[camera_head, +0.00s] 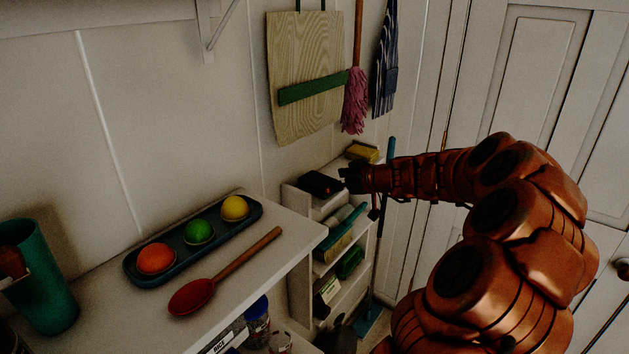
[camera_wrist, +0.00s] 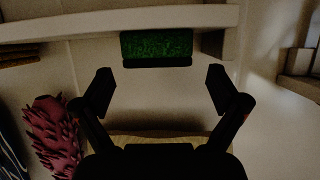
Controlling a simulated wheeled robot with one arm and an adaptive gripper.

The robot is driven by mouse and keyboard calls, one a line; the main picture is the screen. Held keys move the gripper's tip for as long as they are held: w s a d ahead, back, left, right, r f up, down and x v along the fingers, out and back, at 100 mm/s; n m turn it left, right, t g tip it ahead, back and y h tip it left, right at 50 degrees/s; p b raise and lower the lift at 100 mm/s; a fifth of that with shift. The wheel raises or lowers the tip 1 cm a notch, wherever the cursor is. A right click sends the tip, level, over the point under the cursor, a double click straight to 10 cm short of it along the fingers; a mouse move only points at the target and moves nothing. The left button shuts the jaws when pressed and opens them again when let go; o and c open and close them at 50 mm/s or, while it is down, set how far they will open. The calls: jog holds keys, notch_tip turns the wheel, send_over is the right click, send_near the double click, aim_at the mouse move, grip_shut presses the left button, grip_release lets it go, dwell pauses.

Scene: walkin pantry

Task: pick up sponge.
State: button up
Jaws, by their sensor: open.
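My gripper (camera_head: 346,179) is open at the end of my outstretched arm, close to the upper shelf of the far rack. In the wrist view my gripper (camera_wrist: 160,86) has both fingers spread wide with nothing between them. A green, rough-textured block (camera_wrist: 157,44) with a dark edge lies ahead, roughly centred between the fingers and apart from them; it looks like a sponge. A dark block (camera_head: 320,184) lies on that shelf just left of the gripper in the head view; it may be the same thing. A yellow block (camera_head: 362,152) lies farther right.
A wooden board (camera_head: 303,75), a pink mop head (camera_head: 354,100) and striped cloth (camera_head: 386,70) hang above. Lower rack shelves hold brushes and a green item (camera_head: 350,261). The near counter holds a tray (camera_head: 128,268) with coloured balls, a red spoon (camera_head: 193,297) and a teal cup (camera_head: 45,290).

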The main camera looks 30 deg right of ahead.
aim_at(322, 181)
jog(key=shift+p+x, duration=1.6)
jog(key=shift+x, duration=1.15)
jog(key=shift+d, duration=0.15)
jog(key=c, duration=0.7)
jog(key=shift+c, duration=0.2)
